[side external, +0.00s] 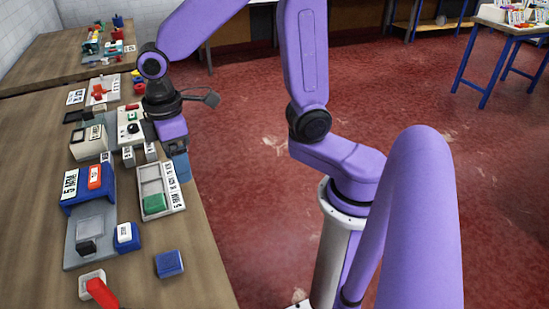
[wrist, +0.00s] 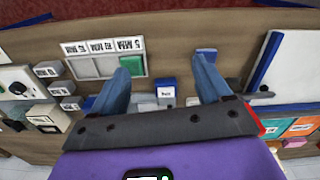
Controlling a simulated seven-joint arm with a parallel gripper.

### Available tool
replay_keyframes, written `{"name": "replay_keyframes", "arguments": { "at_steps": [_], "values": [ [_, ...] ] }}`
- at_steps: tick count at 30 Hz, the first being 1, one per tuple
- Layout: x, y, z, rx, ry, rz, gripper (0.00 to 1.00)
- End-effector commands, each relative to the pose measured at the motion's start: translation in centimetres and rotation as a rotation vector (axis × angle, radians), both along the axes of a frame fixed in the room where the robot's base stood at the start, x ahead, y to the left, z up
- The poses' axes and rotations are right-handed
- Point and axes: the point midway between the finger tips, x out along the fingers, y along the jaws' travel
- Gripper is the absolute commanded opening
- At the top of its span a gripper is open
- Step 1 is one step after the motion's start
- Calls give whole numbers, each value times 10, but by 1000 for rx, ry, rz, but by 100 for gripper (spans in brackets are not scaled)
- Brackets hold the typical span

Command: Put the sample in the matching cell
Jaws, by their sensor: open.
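A pale tray (side external: 141,178) with labelled cells stands near the table's right edge. A green block (side external: 154,204) sits in its near end cell, beside a label that seems to read 5 MM; the other cells look empty. The tray also shows in the wrist view (wrist: 95,66). A plain blue block (side external: 169,263) lies apart from the tray, towards the camera. A blue block with a white label (side external: 125,238) stands left of it. Which piece is the sample I cannot tell. My gripper (side external: 180,166) is above the tray's far end; in the wrist view its fingers (wrist: 164,84) are open and empty.
Small grey labelled boxes (side external: 128,157) stand beyond the tray. Bare table (side external: 205,275) lies near the plain blue block.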

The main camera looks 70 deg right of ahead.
Motion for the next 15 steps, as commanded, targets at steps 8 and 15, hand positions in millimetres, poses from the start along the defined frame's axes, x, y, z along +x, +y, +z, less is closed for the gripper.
{"name": "replay_keyframes", "arguments": {
  "at_steps": [8, 15],
  "values": [
    [-70, -18, 4, 7, -5, 72, 78],
    [-129, -41, 2, 13, -7, 132, 78]
  ]
}}
